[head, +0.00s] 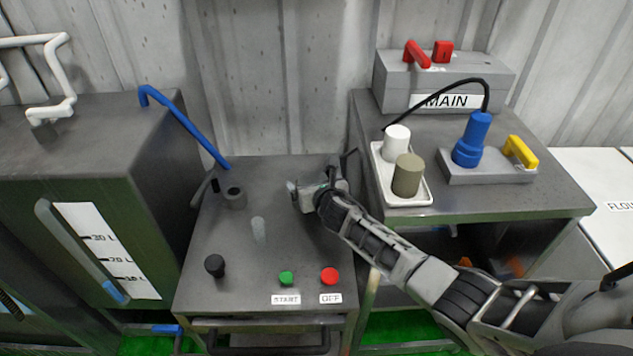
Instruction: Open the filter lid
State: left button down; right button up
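No part is labelled as the filter lid, so I cannot tell for certain which one it is. The middle machine (225,265) has a flat dark grey top and a dark bar handle (268,350) low on its front. My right gripper (294,195) is over the back right of that top, its arm reaching in from the right. Its fingertips are small and partly hidden, so I cannot tell whether they are open or touching anything. A dark bent bar (348,163) stands just behind it. My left gripper is out of view.
The top carries a black knob (215,265), a dark round port (234,198), a clear cylinder (258,230), a green START button (286,278) and a red OFF button (329,276). A tank (150,190) stands left; a bench (460,207) with a blue plug (472,140) stands right.

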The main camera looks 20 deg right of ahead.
jog(key=shift+d, duration=0.15)
jog(key=shift+s+r+p, duration=0.25)
jog(key=shift+s+p, duration=0.05)
jog(key=shift+s, duration=0.2)
jog(key=p+v, duration=0.2)
jog(key=v, duration=1.3)
jog(key=shift+p, duration=0.35)
jog(key=shift+w, duration=0.1)
